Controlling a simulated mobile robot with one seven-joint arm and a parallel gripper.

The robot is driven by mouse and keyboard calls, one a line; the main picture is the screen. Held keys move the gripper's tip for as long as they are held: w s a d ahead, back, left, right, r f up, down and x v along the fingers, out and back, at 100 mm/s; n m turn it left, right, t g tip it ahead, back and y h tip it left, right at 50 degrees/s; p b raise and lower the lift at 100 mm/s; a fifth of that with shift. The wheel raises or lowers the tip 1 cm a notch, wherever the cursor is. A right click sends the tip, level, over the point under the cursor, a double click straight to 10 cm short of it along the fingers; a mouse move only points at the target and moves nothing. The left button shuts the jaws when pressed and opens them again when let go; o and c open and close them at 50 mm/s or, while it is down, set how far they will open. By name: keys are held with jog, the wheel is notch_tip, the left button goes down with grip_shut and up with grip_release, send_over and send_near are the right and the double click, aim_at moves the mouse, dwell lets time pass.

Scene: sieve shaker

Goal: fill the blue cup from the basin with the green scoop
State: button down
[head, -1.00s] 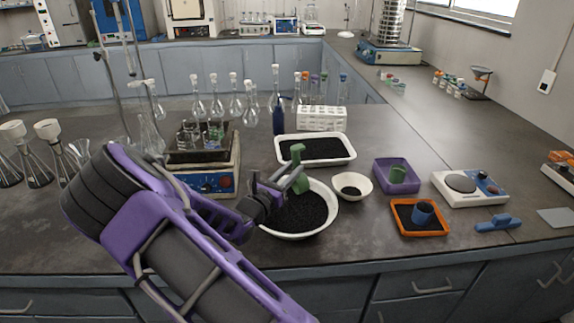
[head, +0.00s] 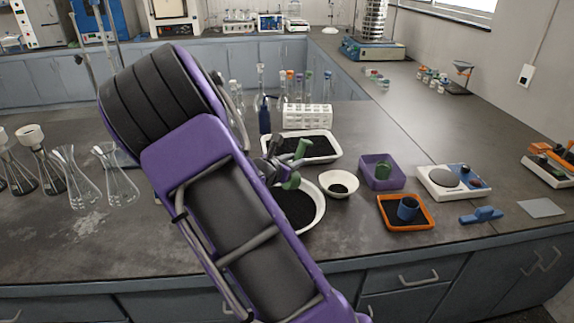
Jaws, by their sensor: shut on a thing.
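The green scoop (head: 298,151) is in my gripper (head: 272,166), which is shut on it above the left part of the basin. My purple arm hides part of the gripper and the basin's left side. The basin (head: 322,212) is a round white bowl with black granules. The blue cup (head: 408,207) stands upright in an orange tray (head: 428,222) to the right. What is in the cup and in the scoop's bowl cannot be made out.
A small white bowl (head: 350,178) with black granules stands beside the basin. A white tray (head: 333,154) of granules lies behind. A scale (head: 431,188) and blue brush-like object (head: 481,215) are at right. Flasks stand at left.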

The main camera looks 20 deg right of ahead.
jog(key=shift+d, duration=0.15)
jog(key=d+y, duration=0.1)
jog(key=d+m+g+y, duration=0.1)
jog(key=y, duration=0.1)
jog(key=shift+w+d, duration=0.2)
jog(key=shift+d, duration=0.2)
jog(key=shift+w+d+f+y, duration=0.1)
jog(key=shift+d+f+y, duration=0.1)
jog(key=shift+y, duration=0.4)
jog(key=y, duration=0.1)
jog(key=d+f+m+y, duration=0.1)
jog(key=d+g+y, duration=0.1)
jog(key=y, duration=0.1)
jog(key=shift+w+d+f+m, duration=0.1)
jog(key=shift+d+f+m, duration=0.1)
jog(key=shift+f+m, duration=0.1)
dwell(0.4)
dwell(0.4)
